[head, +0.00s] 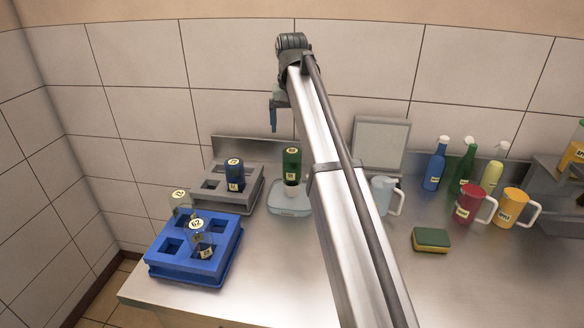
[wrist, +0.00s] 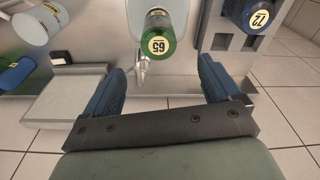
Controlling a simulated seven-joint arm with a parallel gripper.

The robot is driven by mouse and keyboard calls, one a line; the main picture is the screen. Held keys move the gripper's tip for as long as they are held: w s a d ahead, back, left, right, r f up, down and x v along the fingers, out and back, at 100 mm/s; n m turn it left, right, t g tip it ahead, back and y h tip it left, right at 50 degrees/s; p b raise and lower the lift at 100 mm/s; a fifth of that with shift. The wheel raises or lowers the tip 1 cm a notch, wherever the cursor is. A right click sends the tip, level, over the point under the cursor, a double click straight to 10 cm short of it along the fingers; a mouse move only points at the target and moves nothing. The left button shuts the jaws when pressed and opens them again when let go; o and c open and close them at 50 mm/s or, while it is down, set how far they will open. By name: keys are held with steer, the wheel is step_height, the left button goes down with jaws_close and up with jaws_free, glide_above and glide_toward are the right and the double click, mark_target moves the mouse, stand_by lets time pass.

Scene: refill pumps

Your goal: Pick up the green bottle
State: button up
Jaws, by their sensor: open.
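The green bottle (head: 291,161) with a yellow label stands upright on a pale dispenser base (head: 290,204) near the back wall. In the wrist view its green end (wrist: 160,45), with a yellow label reading 65, lies ahead of the jaws, in line with the gap. My gripper (head: 273,125) is above and slightly left of the bottle in the head view, partly hidden by my arm. In the wrist view my gripper (wrist: 162,88) has its two blue fingers spread apart with nothing between them. A green spray bottle (head: 463,170) stands farther right.
A grey rack (head: 245,196) holding a blue bottle (head: 235,174) is close on the left. A blue rack (head: 215,262) with clear bottles is nearer. Right are a pale jug (head: 381,196), a sponge (head: 431,239), a red mug (head: 468,204) and a yellow mug (head: 511,208).

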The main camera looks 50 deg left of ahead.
mark_target(292, 150)
steer(key=f, duration=0.8)
steer(key=shift+w+a, duration=0.3)
steer(key=shift+a, duration=0.05)
steer(key=shift+w+a+f, duration=0.1)
steer(key=shift+f, duration=2.45)
steer(key=shift+c, duration=0.5)
steer(key=c, duration=1.2)
step_height(292, 150, up, 16)
